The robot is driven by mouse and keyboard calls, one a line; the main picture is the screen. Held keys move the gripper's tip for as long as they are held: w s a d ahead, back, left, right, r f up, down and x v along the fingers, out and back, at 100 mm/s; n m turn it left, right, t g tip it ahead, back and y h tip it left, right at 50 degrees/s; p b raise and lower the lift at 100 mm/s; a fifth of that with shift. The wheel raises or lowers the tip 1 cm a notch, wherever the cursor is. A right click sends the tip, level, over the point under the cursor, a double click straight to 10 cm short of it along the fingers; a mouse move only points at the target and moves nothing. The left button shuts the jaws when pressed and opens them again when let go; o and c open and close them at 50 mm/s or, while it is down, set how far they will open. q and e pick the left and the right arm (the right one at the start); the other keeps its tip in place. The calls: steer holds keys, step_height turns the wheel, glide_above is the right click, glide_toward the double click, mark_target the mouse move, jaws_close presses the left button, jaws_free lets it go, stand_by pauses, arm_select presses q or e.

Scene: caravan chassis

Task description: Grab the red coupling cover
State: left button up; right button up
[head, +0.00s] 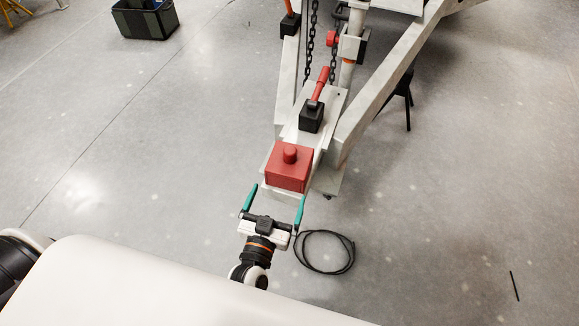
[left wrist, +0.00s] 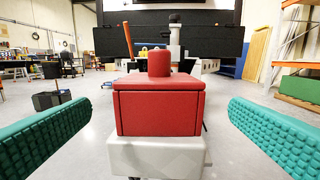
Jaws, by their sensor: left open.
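The red coupling cover (head: 288,168) is a box with a round knob on top, seated on the front end of the pale chassis drawbar. In the left wrist view the red cover (left wrist: 158,106) is straight ahead, centred between the fingers. My left gripper (head: 274,191) is open and empty, just in front of the cover, with its green fingertips pointing at it. In the left wrist view the green fingers (left wrist: 158,132) stand wide apart on either side, with a gap to the cover. My right gripper is not in view.
Behind the cover stand a black block with a red handle (head: 319,86) and hanging chains (head: 310,45). The pale chassis beam (head: 385,75) runs up to the right. A black cable coil (head: 325,252) lies on the floor. A dark crate (head: 145,20) is far left.

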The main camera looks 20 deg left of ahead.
mark_target(285, 178)
arm_select(q)
steer(key=w, duration=0.5)
steer(key=shift+w+r, duration=0.25)
steer(key=shift+w, duration=0.1)
steer(key=shift+w+a+f, duration=0.1)
steer(key=shift+w+f, duration=0.1)
steer(key=shift+w, duration=0.8)
steer(key=shift+w+a+f, duration=0.1)
steer(key=shift+w+f, duration=0.15)
steer(key=shift+w, duration=0.8)
steer(key=shift+w+f, duration=0.2)
steer(key=shift+w, duration=0.8)
steer(key=c, duration=0.6)
